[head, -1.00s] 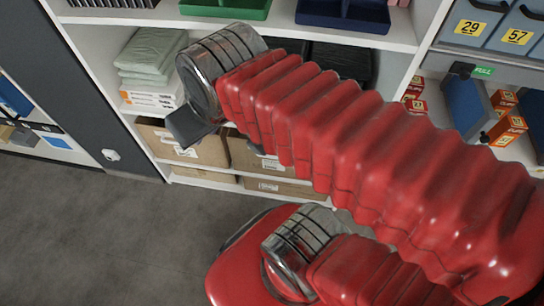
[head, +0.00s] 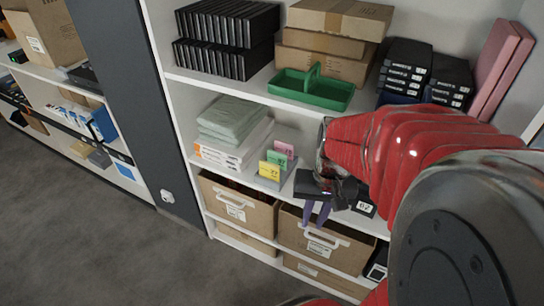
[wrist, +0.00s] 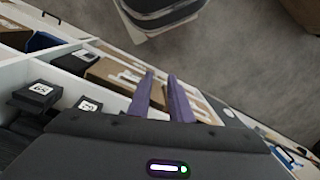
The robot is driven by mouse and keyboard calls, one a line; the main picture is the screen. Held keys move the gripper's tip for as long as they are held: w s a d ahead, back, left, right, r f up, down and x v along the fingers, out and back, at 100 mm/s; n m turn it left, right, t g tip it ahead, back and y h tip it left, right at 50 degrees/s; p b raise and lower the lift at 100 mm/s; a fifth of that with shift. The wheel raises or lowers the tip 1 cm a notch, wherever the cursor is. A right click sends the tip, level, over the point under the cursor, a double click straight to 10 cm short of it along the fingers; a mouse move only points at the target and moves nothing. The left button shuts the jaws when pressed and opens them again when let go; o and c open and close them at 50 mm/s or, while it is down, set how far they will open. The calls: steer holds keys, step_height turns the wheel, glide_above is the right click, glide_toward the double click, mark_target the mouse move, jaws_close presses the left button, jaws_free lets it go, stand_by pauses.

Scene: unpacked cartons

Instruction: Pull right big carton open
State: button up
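The right big carton (head: 345,256) is a brown box with a white handle and label, on a low shelf in the head view. The left big carton (head: 238,208) stands beside it, with a similar handle. My gripper (head: 316,224) has two purple fingers pointing down in front of the right carton's upper front, near its handle (head: 325,238). I cannot tell whether they touch it. In the wrist view my gripper (wrist: 161,74) shows a narrow gap between its fingertips, with nothing seen between them. Brown carton surfaces lie behind the fingers there, partly hidden.
A shelf above the cartons holds folded cloths (head: 230,120), small coloured cards (head: 275,163) and black boxes. A green tray (head: 310,92) stands higher up. A dark post (head: 125,95) is at left. The grey floor (head: 110,240) in front is clear.

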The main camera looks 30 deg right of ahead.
steer(key=s+d+f+m+y, duration=0.2)
steer(key=d+f+m+y, duration=0.1)
steer(key=f, duration=0.4)
steer(key=s+d+f+m+y, duration=0.1)
steer(key=d+f+m+y, duration=0.25)
steer(key=f, duration=0.35)
steer(key=m+t+h, duration=0.3)
steer(key=m+t, duration=0.5)
steer(key=t, duration=0.6)
glide_toward(319, 241)
steer(key=s, duration=0.1)
steer(key=s+d, duration=0.1)
steer(key=s, duration=0.1)
steer(key=shift+d+f+y, duration=0.15)
steer(key=shift+d+y, duration=0.1)
steer(key=shift+d, duration=0.05)
steer(key=x, duration=1.3)
steer(key=shift+w+a, duration=0.15)
steer(key=shift+w, duration=0.15)
steer(key=shift+c, duration=0.5)
